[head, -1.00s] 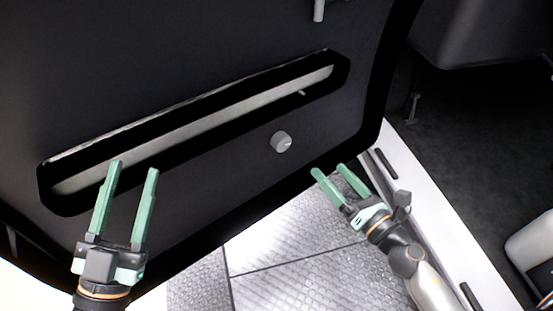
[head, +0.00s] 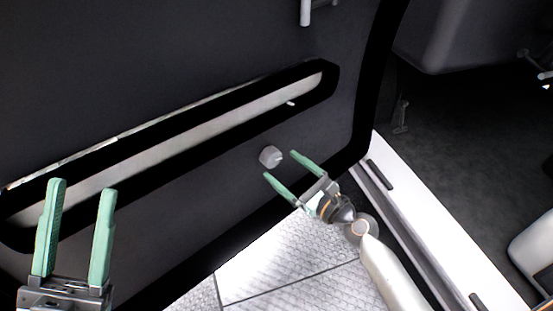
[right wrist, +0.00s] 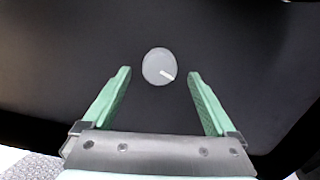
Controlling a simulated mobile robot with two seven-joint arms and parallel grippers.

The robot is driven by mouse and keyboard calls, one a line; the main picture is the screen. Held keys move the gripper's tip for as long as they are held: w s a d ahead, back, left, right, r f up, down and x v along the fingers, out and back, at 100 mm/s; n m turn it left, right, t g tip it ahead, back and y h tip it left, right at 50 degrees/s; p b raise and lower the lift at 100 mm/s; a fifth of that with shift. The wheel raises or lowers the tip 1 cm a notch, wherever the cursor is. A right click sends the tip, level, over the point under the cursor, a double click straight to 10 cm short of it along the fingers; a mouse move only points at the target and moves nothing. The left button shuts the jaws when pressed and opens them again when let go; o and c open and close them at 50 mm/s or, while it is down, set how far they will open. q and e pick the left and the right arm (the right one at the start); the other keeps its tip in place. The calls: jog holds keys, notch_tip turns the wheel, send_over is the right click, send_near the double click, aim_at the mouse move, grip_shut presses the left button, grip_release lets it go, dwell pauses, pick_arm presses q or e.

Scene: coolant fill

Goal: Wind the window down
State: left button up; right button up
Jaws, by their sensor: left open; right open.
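A small grey round knob (head: 270,157) sits on the dark inner door panel (head: 215,185), below the right part of a long pale slot. In the right wrist view the knob (right wrist: 159,67) faces me, with a white mark at its lower right. My right gripper (head: 279,165) is open, its fingertips close to the knob; in the right wrist view the fingers (right wrist: 159,75) lie to either side of it, and I cannot tell whether they reach it. My left gripper (head: 82,186) is open and empty in front of the panel's left part. No window glass is clearly seen.
The long slot (head: 180,122) with a black rim crosses the panel. A grey handle (head: 306,12) is at the top. The white door sill (head: 425,225) and the dark cabin floor (head: 460,120) lie at the right. Textured light floor (head: 290,255) shows below the door.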

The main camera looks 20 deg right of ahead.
aim_at(274, 160)
jog(key=shift+x, duration=1.75)
jog(key=shift+c, duration=0.4)
jog(key=c, duration=1.3)
